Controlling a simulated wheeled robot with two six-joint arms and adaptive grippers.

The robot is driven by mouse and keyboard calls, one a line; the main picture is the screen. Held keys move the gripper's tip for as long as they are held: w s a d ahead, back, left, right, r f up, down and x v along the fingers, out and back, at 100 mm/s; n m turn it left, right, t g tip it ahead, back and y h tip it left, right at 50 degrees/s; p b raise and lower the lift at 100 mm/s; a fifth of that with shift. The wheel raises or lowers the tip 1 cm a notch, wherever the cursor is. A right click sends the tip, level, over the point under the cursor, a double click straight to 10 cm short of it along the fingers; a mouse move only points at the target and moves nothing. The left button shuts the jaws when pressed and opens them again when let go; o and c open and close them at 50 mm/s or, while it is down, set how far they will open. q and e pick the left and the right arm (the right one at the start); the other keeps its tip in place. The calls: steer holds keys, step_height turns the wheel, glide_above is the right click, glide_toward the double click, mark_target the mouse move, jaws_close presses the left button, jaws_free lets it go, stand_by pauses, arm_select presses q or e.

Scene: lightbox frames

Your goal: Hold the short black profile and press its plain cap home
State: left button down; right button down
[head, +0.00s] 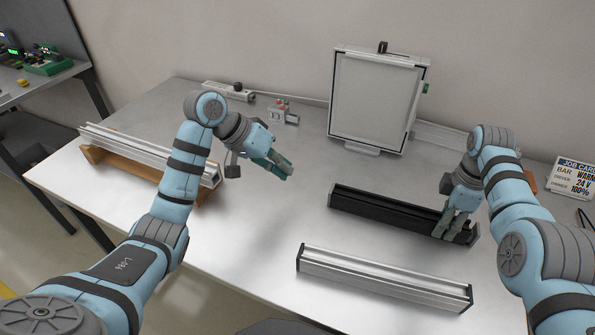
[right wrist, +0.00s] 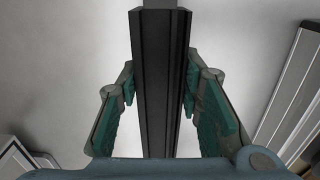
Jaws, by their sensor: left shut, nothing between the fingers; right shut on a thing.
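The short black profile (head: 385,211) lies on the table right of centre in the head view. It also runs up the middle of the right wrist view (right wrist: 160,85). My right gripper (head: 452,224) is shut on it near its right end, with one teal finger pad on each side in the right wrist view (right wrist: 162,108). Dark end pieces show at both ends of the profile; I cannot tell which is the plain cap or how far it is seated. My left gripper (head: 280,165) is shut and empty, above the table to the left of the profile.
A silver profile (head: 385,278) with dark ends lies in front. Another silver profile (head: 140,147) rests on a wooden holder at left. A framed light panel (head: 372,100) stands behind. A job card (head: 573,176) stands at right.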

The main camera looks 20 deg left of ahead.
steer(key=c, duration=1.1)
jaws_free()
steer(key=shift+o, duration=0.2)
steer(key=shift+r, duration=0.1)
